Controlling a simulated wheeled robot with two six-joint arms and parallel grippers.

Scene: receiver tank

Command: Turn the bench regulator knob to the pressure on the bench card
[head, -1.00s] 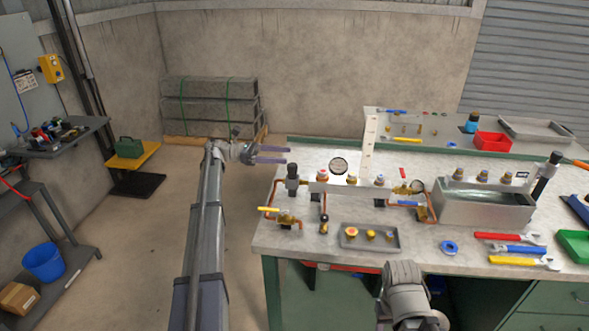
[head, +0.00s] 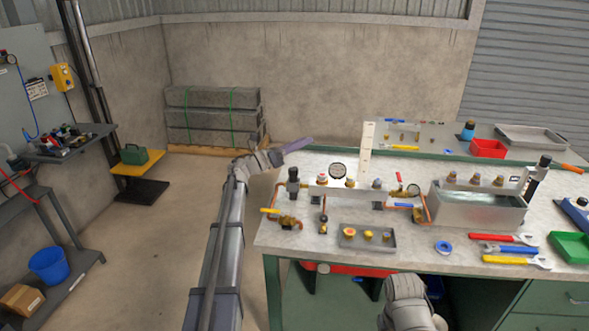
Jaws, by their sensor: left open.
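The bench regulator with its black knob (head: 293,174) stands at the left end of the white manifold on the workbench. My left gripper (head: 308,143) is open and empty, beyond the bench's back left corner. It is apart from the knob, above and behind it in the picture. My right arm shows at the bottom, but its gripper fingers are not visible.
The workbench (head: 290,240) holds a tray of fittings (head: 350,243), yellow-handled valve (head: 270,211), metal tank (head: 475,212), blue tape roll (head: 443,247), several wrenches (head: 505,238) and a green bin (head: 570,245).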

